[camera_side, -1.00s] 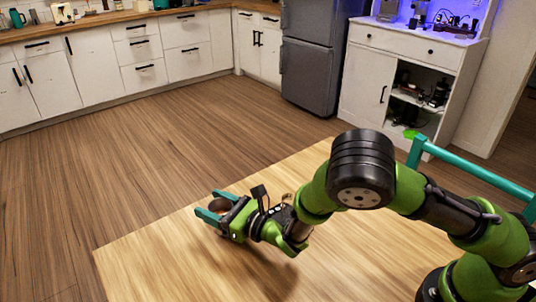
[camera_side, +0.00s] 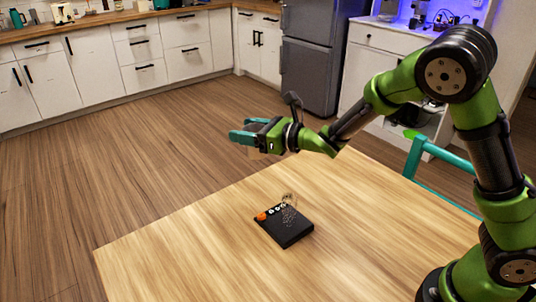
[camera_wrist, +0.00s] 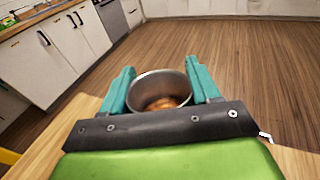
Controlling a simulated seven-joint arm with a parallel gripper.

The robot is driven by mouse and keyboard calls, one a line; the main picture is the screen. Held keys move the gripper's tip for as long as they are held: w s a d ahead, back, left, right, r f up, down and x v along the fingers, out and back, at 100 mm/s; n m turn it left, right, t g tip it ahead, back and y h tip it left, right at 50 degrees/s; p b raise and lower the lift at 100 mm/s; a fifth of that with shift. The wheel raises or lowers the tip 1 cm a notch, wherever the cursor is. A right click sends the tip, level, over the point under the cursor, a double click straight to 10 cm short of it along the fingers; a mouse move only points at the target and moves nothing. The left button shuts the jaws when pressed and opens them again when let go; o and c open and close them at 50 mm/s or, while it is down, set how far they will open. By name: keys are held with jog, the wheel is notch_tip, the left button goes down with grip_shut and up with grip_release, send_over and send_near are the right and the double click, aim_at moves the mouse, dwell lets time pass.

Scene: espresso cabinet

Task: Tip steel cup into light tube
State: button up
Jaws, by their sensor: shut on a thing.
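The steel cup (camera_wrist: 160,91) sits between the teal fingers of my gripper (camera_wrist: 162,90) in the wrist view, its round mouth facing the camera and brown contents showing inside. In the side view my gripper (camera_side: 257,136) is shut on it, raised and pointing left, above and to the left of the black slab; the cup is mostly hidden there. A small clear vessel (camera_side: 289,203) stands on the black slab; it may be the light tube, but it is too small to be sure.
The black slab (camera_side: 290,234), with an orange spot and small pale marks, lies on the wooden table (camera_side: 200,255). The table is otherwise clear. A teal chair (camera_side: 440,170) stands at the far right edge. White cabinets (camera_side: 100,65) and a grey fridge (camera_side: 318,60) are far behind.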

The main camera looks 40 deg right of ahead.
jog(key=shift+s+d+r+n+g+y, duration=0.4)
jog(key=shift+d+r+n+y, duration=0.1)
jog(key=shift+d+y, duration=0.1)
jog(key=shift+s+d+r+n+g+y, duration=0.25)
jog(key=shift+d+r+n+g+y, duration=0.15)
jog(key=shift+d+n+y, duration=0.15)
jog(key=s+f+n+g+y, duration=0.1)
jog(key=s+f+n+g, duration=0.2)
jog(key=s, duration=0.4)
jog(key=s+f+n+g+y, duration=0.2)
jog(key=s+f+n+g, duration=0.2)
jog(key=s+n+g, duration=0.2)
jog(key=shift+s+f+g, duration=0.3)
jog(key=shift+s+g, duration=0.45)
jog(key=shift+g, duration=0.45)
jog(key=shift+d+f+h, duration=0.1)
jog(key=shift+f+h, duration=0.35)
jog(key=shift+h, duration=0.1)
